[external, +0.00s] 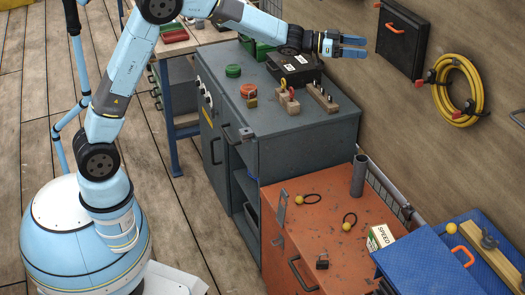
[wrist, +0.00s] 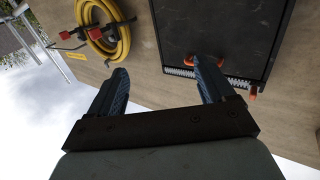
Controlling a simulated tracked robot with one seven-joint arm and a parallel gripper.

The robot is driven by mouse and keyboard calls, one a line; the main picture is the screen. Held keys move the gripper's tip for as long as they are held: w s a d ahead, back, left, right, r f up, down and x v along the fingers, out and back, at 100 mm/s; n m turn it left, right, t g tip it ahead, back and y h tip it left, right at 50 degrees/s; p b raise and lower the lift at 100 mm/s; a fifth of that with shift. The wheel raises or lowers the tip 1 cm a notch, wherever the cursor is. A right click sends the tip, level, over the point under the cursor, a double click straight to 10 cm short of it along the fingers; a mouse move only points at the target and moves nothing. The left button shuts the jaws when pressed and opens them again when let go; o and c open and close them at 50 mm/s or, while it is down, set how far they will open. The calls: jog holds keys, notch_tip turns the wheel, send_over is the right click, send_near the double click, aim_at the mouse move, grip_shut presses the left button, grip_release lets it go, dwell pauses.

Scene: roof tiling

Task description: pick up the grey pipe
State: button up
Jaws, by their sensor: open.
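The grey pipe (external: 359,175) stands upright on the orange cabinet (external: 325,237), near its back edge by the wall, in the external view. It does not show in the wrist view. My gripper (external: 365,46) is open and empty, high above the dark grey cabinet and pointing right toward the wall. It is well above the pipe and apart from it. In the wrist view my gripper (wrist: 160,74) has its two fingers spread with nothing between them.
A dark case (external: 403,38) and a yellow hose (external: 457,92) hang on the wall ahead of my gripper. The grey cabinet (external: 310,130) holds blocks and boxes. A blue case (external: 430,262) is at right.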

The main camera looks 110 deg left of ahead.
send_near(364, 171)
jog(key=w+a+f, duration=0.2)
jog(key=a, duration=0.1)
jog(key=x, duration=0.6)
jog(key=shift+w+d+r, duration=0.1)
jog(key=shift+w+d, duration=0.05)
jog(key=shift+d, duration=0.05)
jog(key=shift+w+a, duration=0.2)
jog(key=shift+w, duration=0.5)
jog(key=c, duration=1.1)
